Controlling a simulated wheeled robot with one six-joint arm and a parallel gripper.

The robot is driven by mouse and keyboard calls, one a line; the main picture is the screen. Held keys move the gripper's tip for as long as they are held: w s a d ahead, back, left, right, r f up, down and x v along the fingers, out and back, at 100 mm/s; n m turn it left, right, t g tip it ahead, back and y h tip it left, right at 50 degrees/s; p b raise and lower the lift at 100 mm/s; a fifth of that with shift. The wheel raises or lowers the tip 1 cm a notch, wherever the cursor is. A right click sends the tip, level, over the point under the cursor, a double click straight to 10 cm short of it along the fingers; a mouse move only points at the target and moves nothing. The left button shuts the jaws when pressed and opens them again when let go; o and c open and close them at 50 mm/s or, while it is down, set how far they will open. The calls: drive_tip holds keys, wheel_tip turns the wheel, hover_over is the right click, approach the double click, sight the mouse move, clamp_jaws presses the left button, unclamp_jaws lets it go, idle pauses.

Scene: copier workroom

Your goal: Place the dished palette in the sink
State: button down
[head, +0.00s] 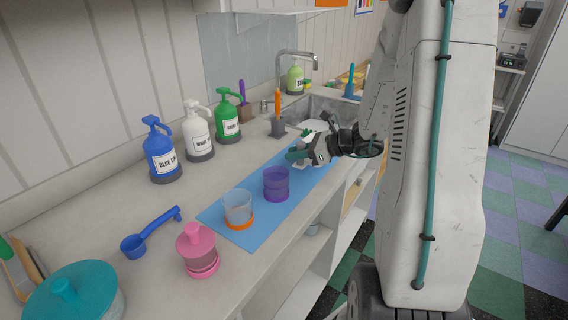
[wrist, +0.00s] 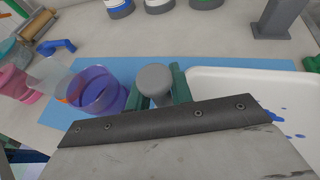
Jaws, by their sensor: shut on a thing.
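The dished palette is a white, round-cornered tray with blue paint spots in the wrist view (wrist: 235,82), at the right beside my gripper. In the head view a white part of it (head: 316,126) shows just behind my gripper (head: 296,153). In the wrist view my gripper (wrist: 160,85) has its green fingers shut on a grey round-topped knob (wrist: 154,76), just left of the palette. The join between knob and palette is hidden, so I cannot tell if they are one piece. The grey sink (head: 325,108) lies beyond my gripper, under the tap (head: 297,54).
A blue mat (head: 253,236) bears a purple cup (head: 276,185) and a clear cup with an orange base (head: 238,208). Pump bottles (head: 161,152) line the wall side. An orange-handled tool stands in a grey holder (head: 278,127) near the sink. A pink pot (head: 197,247) stands nearer.

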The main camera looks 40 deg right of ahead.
drive_tip(key=shift+w+a+f, duration=0.1)
drive_tip(key=shift+w+a, duration=0.5)
drive_tip(key=shift+a, duration=0.25)
drive_tip(key=shift+w+a+f, duration=0.1)
drive_tip(key=shift+a+f, duration=0.05)
drive_tip(key=shift+f, duration=0.65)
drive_tip(key=shift+w+a+f, duration=0.1)
drive_tip(key=shift+a+f, duration=0.05)
drive_tip(key=shift+f, duration=0.6)
drive_tip(key=shift+f, duration=0.1)
drive_tip(key=shift+f, duration=0.15)
drive_tip(key=c, duration=1.2)
unclamp_jaws()
drive_tip(key=shift+c, duration=0.2)
